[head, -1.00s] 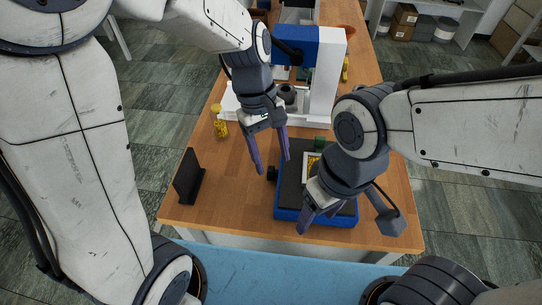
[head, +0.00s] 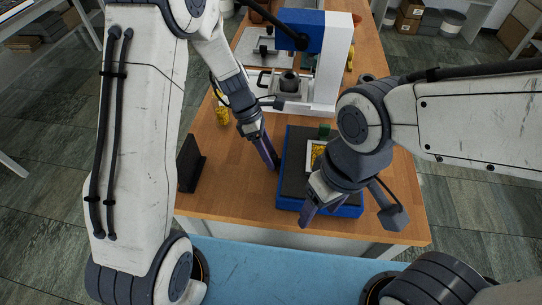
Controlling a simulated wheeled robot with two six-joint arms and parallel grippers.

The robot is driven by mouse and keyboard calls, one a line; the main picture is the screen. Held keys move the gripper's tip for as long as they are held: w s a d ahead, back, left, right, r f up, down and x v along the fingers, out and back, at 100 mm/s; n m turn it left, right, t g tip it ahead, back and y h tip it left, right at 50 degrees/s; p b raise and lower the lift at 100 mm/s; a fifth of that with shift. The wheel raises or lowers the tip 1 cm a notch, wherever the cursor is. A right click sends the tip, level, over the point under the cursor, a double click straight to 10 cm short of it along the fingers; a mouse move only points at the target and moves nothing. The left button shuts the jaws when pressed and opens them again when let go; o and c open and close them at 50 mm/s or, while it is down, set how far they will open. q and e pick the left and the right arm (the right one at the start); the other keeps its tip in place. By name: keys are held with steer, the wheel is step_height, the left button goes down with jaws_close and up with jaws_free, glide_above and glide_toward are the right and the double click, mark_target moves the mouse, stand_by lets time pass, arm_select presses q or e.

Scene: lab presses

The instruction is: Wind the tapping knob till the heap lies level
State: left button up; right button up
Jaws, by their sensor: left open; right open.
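The blue tapping device (head: 346,211) with a dark top stands at the front of the wooden table. A white-rimmed tray (head: 309,163) lies on it, and yellow grains forming the heap (head: 317,149) show inside. My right arm covers part of the tray, so I cannot tell whether the heap is level. My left gripper (head: 274,164) is open, seen nearly edge-on, pointing down at the device's left side. The dark tapping knob there is hidden by its fingers; I cannot tell if they touch it. My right gripper (head: 309,212) is open above the device's front part.
A blue and white press (head: 327,60) stands behind the device. A small jar of yellow grains (head: 222,116) is left of the press. A black upright plate (head: 190,163) stands at the table's left edge. A green piece (head: 324,130) sits at the device's back edge.

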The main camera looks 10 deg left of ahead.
arm_select(q)
steer(key=shift+s+d+f, duration=0.15)
steer(key=shift+d+f, duration=0.05)
steer(key=shift+f, duration=0.3)
jaws_close()
steer(key=t+b, duration=0.1)
steer(key=b, duration=0.2)
steer(key=t+b, duration=0.2)
steer(key=b, duration=0.1)
steer(key=m+t+b, duration=0.1)
steer(key=b, duration=0.2)
steer(key=shift+s+f+t+b, duration=0.25)
steer(key=shift+t+b, duration=0.05)
steer(key=shift+t, duration=0.1)
steer(key=shift+r+b, duration=0.2)
steer(key=shift+b, duration=0.35)
steer(key=shift+r+t, duration=0.15)
steer(key=shift+t, duration=0.15)
